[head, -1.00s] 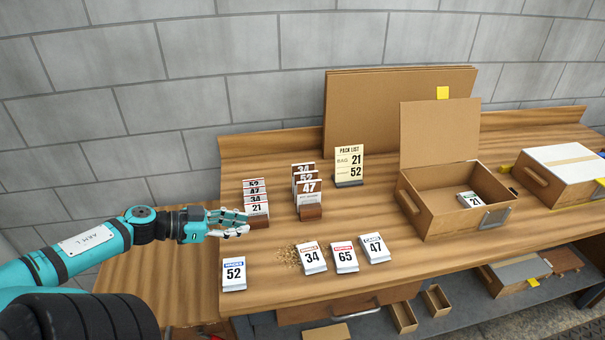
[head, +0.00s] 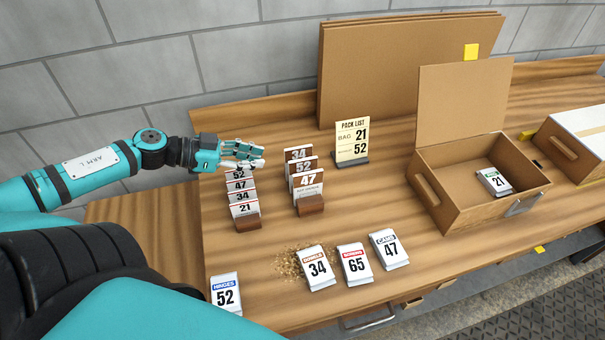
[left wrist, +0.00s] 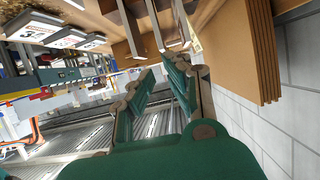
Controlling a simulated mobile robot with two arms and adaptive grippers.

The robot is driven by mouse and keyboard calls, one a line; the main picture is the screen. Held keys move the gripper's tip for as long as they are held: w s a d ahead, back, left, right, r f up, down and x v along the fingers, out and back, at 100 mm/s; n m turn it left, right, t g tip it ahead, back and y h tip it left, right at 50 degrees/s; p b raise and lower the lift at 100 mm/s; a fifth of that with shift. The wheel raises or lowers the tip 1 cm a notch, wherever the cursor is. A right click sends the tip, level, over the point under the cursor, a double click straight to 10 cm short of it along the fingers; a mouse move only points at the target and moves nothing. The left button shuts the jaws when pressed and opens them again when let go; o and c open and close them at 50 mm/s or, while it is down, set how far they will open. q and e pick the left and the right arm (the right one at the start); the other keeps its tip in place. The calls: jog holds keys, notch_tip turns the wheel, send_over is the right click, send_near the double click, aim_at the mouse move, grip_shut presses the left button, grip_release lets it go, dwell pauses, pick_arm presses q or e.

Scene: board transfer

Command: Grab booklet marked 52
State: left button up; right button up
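A wooden holder (head: 248,223) holds a row of upright white booklets marked 21, 34, 47 and, at the back, a booklet marked 52 (head: 239,174). A second holder (head: 311,205) to its right has brown-topped booklets marked 47, 34 and, in the middle, another 52 (head: 302,169). My left gripper (head: 252,156) hovers at the back of the left row, partly covering its 52 booklet. Its fingers look apart and empty; they also show in the left wrist view (left wrist: 158,72). My right gripper is not in view.
The pack list sign (head: 351,141) reads bag 21 and 52. An open cardboard box (head: 440,197) holds a packet marked 21 (head: 495,182). Packets marked 52 (head: 226,293), 34 (head: 318,268), 65 (head: 355,265) and 47 (head: 389,250) lie along the front.

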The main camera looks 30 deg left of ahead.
aim_at(300, 160)
pick_arm(q)
jog(key=b+x, duration=0.1)
jog(key=x, duration=0.2)
jog(key=b+x, duration=0.1)
jog(key=x, duration=0.2)
jog(key=shift+w+f, duration=0.25)
jog(key=shift+w, duration=0.2)
jog(key=shift+x, duration=0.85)
jog(key=x, duration=0.3)
jog(key=shift+w+d+r+p, duration=0.15)
jog(key=shift+w+r+p, duration=0.15)
jog(key=shift+w+p, duration=0.05)
jog(key=shift+w+d+f, duration=0.25)
jog(key=shift+w+d, duration=0.05)
jog(key=shift+f, duration=0.1)
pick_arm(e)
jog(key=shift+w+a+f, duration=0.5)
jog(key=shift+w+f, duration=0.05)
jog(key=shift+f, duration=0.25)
